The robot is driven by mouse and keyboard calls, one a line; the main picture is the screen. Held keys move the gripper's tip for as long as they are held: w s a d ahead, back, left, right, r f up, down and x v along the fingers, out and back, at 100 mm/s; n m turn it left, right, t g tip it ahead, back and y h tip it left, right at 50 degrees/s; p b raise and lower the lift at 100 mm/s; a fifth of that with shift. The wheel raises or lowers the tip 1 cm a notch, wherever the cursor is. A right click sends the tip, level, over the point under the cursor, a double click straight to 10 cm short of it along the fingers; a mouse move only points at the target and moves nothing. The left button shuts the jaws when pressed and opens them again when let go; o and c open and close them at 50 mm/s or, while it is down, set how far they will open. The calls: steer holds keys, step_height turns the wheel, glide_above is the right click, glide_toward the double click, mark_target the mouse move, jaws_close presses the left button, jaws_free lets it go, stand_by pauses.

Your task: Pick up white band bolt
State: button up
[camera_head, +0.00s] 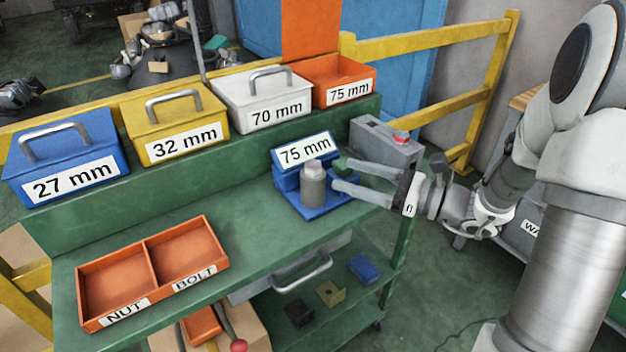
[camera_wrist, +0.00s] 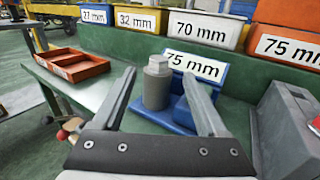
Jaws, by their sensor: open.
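A grey bolt (camera_head: 312,188) with a lighter hex head stands upright on a blue stand (camera_head: 324,206) labelled 75 mm. In the wrist view the bolt (camera_wrist: 156,88) shows between and beyond the fingers, nearer the left one. I cannot make out a distinct white band on it. My gripper (camera_head: 337,174) is open and empty, reaching from the right with its fingers pointing at the bolt. In the wrist view the gripper (camera_wrist: 158,85) has its fingers spread wide. I cannot tell whether a finger touches the bolt.
An orange tray (camera_head: 154,301) with NUT and BOLT compartments, both empty, lies at the left. Blue, yellow, white and orange boxes line the shelf behind. A grey box with a red button (camera_head: 385,143) stands close behind my gripper. The middle bench top is clear.

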mark_target(304, 170)
steer(key=b+x, duration=0.1)
steer(key=x, duration=0.5)
steer(key=shift+a, duration=0.1)
steer(key=x, duration=0.1)
steer(key=b+x, duration=0.1)
steer(key=x, duration=0.2)
steer(key=shift+a+f+b, duration=0.15)
steer(key=shift+f+b, duration=0.15)
steer(key=shift+b, duration=0.05)
steer(key=shift+w+a+r, duration=0.1)
steer(key=shift+w+a, duration=0.15)
steer(key=shift+a, duration=0.15)
jaws_close()
